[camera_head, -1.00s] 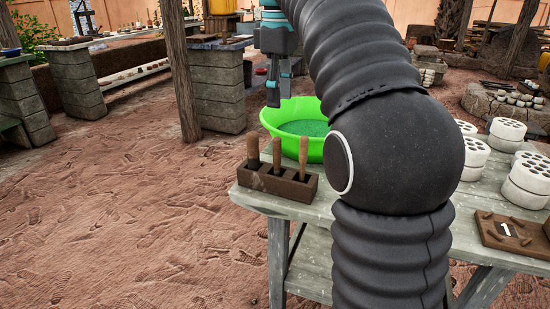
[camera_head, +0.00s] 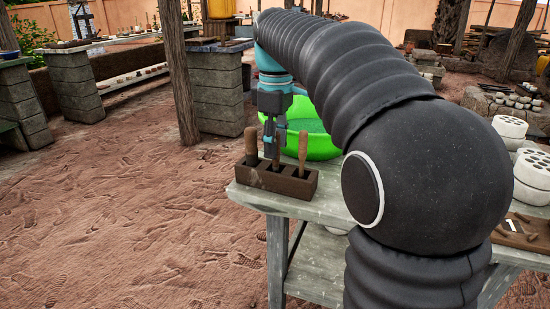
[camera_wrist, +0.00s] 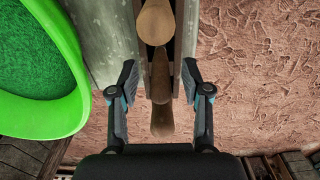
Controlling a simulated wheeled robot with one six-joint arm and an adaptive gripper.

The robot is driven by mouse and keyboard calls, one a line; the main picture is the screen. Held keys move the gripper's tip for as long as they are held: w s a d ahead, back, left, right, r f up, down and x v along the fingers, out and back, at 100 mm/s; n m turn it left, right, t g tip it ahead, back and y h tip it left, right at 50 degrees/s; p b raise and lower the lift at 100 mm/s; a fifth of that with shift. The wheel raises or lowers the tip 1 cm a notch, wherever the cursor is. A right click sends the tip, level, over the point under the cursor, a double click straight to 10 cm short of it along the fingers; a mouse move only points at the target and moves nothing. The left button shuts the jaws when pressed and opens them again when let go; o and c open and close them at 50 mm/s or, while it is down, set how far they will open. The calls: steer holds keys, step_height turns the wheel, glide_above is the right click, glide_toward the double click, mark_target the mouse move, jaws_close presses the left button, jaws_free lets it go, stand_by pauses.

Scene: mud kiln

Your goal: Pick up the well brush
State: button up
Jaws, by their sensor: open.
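Three tools with wooden handles stand upright in a dark wooden block (camera_head: 292,187) at the table's near left corner. In the head view I see a left handle (camera_head: 251,141) and a right handle (camera_head: 303,146); my gripper largely covers the middle one. Their lower ends are hidden in the block, so I cannot tell which is the well brush. My gripper (camera_head: 273,150) points down over the middle slot. In the wrist view my open gripper (camera_wrist: 158,80) has a finger on each side of the middle handle (camera_wrist: 160,72), with gaps on both sides.
A green basin (camera_head: 318,143) stands on the grey wooden table (camera_head: 325,208) behind the block. White perforated cylinders (camera_head: 535,175) and a board with pegs (camera_head: 522,232) are at the table's right. Open earth ground lies left of the table.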

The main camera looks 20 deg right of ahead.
steer(key=shift+f, duration=0.4)
jaws_close()
